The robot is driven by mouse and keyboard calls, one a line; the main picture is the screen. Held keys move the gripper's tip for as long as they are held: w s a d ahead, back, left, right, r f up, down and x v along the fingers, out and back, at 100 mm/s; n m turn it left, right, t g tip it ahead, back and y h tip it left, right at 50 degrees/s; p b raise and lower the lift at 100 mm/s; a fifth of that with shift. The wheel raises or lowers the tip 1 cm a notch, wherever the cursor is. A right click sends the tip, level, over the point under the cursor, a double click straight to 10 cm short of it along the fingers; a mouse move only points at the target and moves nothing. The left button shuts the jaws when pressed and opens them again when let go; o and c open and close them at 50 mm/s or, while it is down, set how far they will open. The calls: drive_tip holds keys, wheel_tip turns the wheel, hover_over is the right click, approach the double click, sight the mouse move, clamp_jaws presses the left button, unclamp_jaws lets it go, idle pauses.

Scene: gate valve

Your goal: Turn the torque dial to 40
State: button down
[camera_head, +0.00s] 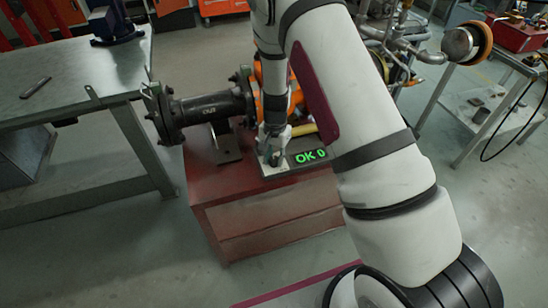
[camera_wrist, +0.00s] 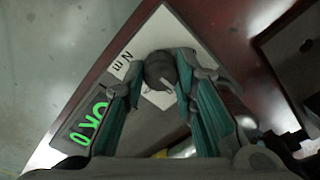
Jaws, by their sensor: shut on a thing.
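The torque dial (camera_wrist: 160,70) is a dark round knob with a pale pointer mark, on a white plate (camera_wrist: 136,42) with "N m" lettering. My gripper (camera_wrist: 168,66) has its teal-padded fingers shut on the dial, one on each side. In the head view my gripper (camera_head: 270,158) points down onto the plate and mostly hides the dial. The scale's numbers cannot be read.
The plate sits on a red cabinet (camera_head: 265,215). A dark flanged pipe (camera_head: 210,108) lies behind it to the left. A metal workbench (camera_head: 80,75) stands at the left, a grey cart (camera_head: 490,110) at the right. My arm covers the middle right of the head view.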

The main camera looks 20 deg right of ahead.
sight(275, 159)
drive_tip(key=n, duration=0.3)
drive_tip(key=shift+w+n+b, duration=0.1)
drive_tip(key=shift+n+b, duration=0.2)
drive_tip(key=shift+b, duration=0.05)
idle(0.4)
drive_tip(key=c, duration=1.3)
unclamp_jaws()
wheel_tip(275, 159, up, 12)
